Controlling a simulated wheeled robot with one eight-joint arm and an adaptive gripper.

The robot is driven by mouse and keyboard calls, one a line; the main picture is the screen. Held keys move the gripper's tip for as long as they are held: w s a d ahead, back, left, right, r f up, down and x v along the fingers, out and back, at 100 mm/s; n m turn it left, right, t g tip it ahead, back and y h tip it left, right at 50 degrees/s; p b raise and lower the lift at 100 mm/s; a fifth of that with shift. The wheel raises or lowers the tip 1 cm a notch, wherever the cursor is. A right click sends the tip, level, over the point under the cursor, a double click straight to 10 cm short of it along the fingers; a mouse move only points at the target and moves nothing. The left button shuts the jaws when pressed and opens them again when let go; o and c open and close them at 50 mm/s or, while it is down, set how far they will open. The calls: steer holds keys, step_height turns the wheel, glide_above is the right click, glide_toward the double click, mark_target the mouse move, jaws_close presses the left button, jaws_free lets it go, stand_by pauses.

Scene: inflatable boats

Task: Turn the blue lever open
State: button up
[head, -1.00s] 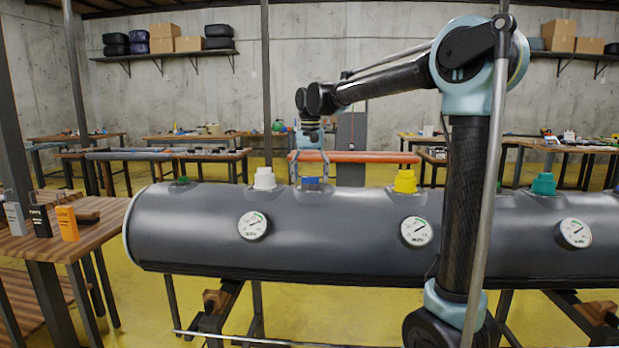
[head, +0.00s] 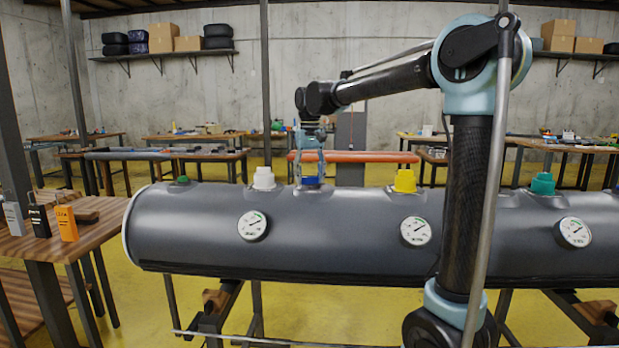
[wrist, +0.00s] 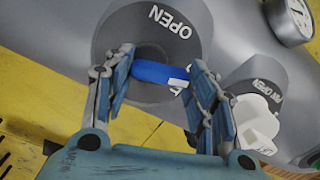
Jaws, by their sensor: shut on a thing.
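The blue lever (head: 311,181) sits on top of the dark grey cylinder (head: 330,225), left of its middle. In the wrist view the blue lever (wrist: 155,73) lies over a round grey plate marked OPEN (wrist: 172,22). My gripper (wrist: 162,70) has one finger at each end of the lever and is shut on it. In the head view my gripper (head: 311,168) points down onto the lever from above. The right finger covers part of a white label on the lever's end.
A white valve (head: 264,178) stands close to the left of the lever; a yellow one (head: 405,181) and a teal one (head: 543,184) stand farther right. Round gauges sit on the cylinder's front. A wooden table (head: 70,240) with small boxes is at left.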

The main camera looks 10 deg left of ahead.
steer(key=n, duration=0.3)
steer(key=shift+s+d+n, duration=0.2)
steer(key=shift+s+n, duration=0.05)
steer(key=shift+n, duration=0.15)
steer(key=n, duration=0.3)
steer(key=shift+s+d+n, duration=0.15)
steer(key=shift+n, duration=0.15)
steer(key=n, duration=0.3)
steer(key=shift+d+n, duration=0.25)
steer(key=shift+n, duration=0.05)
steer(key=shift+d+n, duration=0.2)
steer(key=shift+n, duration=1.4)
steer(key=o, duration=1)
steer(key=shift+o, duration=0.2)
step_height(320, 180, up, 12)
